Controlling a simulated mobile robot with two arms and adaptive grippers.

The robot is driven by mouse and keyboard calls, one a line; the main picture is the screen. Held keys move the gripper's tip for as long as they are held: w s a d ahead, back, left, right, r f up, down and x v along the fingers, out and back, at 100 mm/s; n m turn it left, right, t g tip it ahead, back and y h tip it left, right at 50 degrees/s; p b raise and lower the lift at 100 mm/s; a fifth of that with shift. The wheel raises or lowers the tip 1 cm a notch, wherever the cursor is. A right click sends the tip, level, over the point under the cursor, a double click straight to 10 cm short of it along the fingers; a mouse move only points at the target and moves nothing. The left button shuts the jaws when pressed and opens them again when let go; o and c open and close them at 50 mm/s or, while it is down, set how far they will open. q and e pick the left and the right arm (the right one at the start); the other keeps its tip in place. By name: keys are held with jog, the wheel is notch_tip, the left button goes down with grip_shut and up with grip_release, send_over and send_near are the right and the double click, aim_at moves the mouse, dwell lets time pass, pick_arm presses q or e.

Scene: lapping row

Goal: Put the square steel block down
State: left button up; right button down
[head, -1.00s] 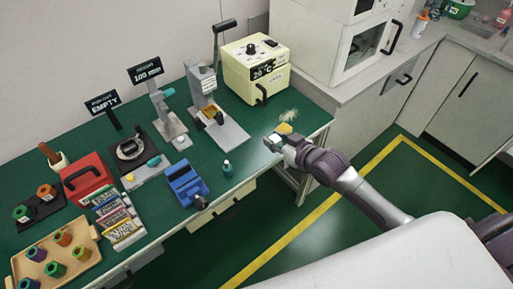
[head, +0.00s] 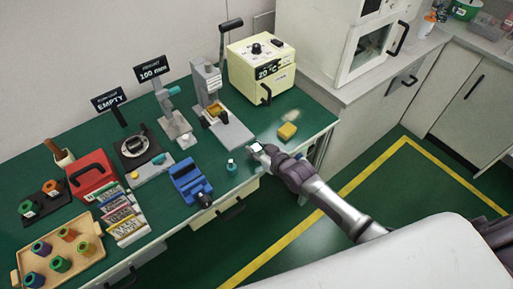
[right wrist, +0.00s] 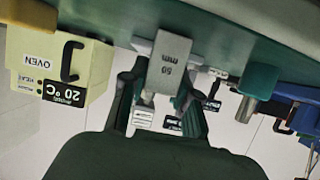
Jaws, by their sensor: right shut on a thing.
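The square steel block (right wrist: 171,62), grey and marked "50 mm", is held between the fingers of my right gripper (right wrist: 160,105) in the right wrist view. In the head view my right gripper (head: 260,149) is over the front right part of the green bench (head: 310,118). The block (head: 256,147) shows there only as a small pale patch at the fingertips. I cannot tell whether it touches the bench top. My left gripper is not in view.
A yellow sponge (head: 287,131) lies right of my gripper. A grey press (head: 220,118) and the cream oven (head: 262,70) stand behind. Bare bench shows around the sponge.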

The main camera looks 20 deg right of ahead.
jog(key=shift+f, duration=0.15)
jog(key=c, duration=0.9)
grip_release()
jog(key=shift+o, duration=0.2)
